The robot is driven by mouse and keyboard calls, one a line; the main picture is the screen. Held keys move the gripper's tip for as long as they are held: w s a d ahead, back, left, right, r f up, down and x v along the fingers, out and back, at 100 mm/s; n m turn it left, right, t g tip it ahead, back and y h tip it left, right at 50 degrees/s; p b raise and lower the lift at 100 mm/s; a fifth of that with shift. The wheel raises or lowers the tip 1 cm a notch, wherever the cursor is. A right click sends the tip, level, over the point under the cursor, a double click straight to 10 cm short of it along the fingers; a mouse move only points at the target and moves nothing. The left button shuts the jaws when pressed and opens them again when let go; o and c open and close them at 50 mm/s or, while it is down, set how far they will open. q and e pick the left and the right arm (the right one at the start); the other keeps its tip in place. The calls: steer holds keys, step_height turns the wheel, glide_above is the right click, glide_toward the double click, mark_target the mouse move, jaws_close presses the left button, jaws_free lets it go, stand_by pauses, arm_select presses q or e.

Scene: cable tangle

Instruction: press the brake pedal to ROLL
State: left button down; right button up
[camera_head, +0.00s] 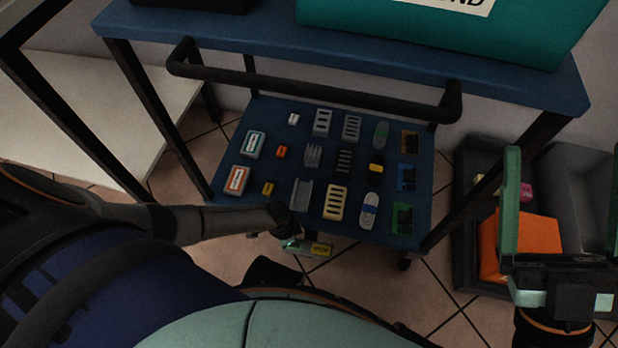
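The brake pedal (320,250) shows below the front edge of the blue cart's lower shelf, as a small pale plate with a yellow label. The label's lettering is too small to read. My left arm reaches in from the left, and my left gripper (290,243) is down at the pedal's left end. The arm hides most of this gripper, so its fingers and any contact with the pedal are unclear. My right gripper (563,175) is at the right, with its green fingers wide apart and nothing held between them.
The cart's lower shelf (230,200) carries rows of small connectors and blocks. A black handle bar (310,82) runs below the top shelf, where a teal box (420,30) stands. A dark grey bin (468,160) with an orange item (535,240) is under my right gripper.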

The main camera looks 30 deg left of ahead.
step_height(320, 180, up, 8)
steer(key=p, duration=0.6)
steer(key=shift+s+d+f+t, duration=0.15)
steer(key=shift+s+d+t, duration=0.15)
steer(key=shift+d, duration=0.1)
steer(key=shift+w+d+m, duration=0.1)
steer(key=shift+m, duration=0.2)
